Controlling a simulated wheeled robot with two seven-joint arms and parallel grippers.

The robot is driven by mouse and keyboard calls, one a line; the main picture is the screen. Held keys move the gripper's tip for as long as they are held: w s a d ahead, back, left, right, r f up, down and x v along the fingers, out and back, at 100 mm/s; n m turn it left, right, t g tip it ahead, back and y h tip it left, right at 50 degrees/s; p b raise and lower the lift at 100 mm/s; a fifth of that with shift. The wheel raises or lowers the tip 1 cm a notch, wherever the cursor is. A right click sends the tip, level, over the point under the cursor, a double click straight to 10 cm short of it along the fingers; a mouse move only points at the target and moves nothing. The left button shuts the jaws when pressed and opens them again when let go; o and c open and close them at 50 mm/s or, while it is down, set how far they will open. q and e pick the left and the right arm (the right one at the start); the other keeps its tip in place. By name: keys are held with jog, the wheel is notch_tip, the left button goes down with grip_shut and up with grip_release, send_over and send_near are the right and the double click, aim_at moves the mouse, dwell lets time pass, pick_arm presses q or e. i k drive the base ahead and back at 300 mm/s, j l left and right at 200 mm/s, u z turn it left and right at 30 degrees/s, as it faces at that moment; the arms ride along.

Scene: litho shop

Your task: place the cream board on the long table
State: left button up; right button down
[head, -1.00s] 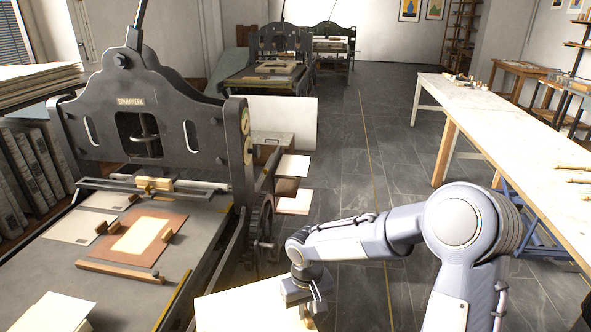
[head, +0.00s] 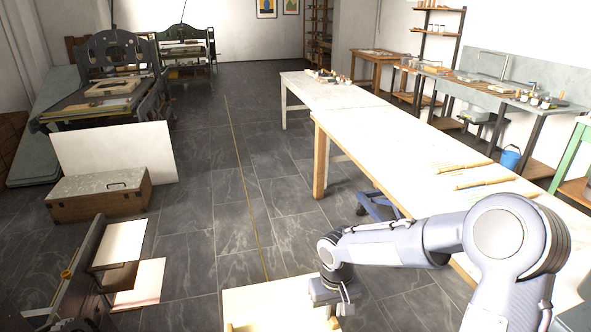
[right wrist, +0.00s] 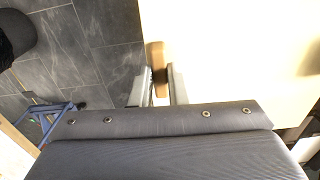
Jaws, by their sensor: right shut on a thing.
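The cream board (head: 270,303) shows at the bottom of the head view, its near part cut off by the frame edge. My right gripper (head: 334,310) is shut on the board's right side, at a small wooden grip. In the right wrist view the board (right wrist: 230,50) fills the upper right, and the right gripper (right wrist: 157,92) has its fingers either side of the wooden grip (right wrist: 156,62). The long table (head: 390,140), with a pale top, runs along the right, beyond and beside my right arm. The board is apart from it. My left gripper is out of view.
Bamboo-coloured sticks (head: 470,182) lie on the table's near right part, and small items (head: 328,76) on its far end. A blue stand (head: 380,205) is under the table. A wooden chest (head: 100,193) and presses stand left. Open tiled floor (head: 215,170) lies between.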

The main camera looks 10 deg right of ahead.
aim_at(405, 154)
jog(key=i+z, duration=0.45)
jog(key=i, duration=1.9)
jog(key=i+z, duration=0.3)
jog(key=i, duration=0.45)
jog(key=i+j+z, duration=0.3)
jog(key=i, duration=0.45)
jog(key=i+l+z, duration=0.25)
jog(key=i+j, duration=0.05)
jog(key=j, duration=0.05)
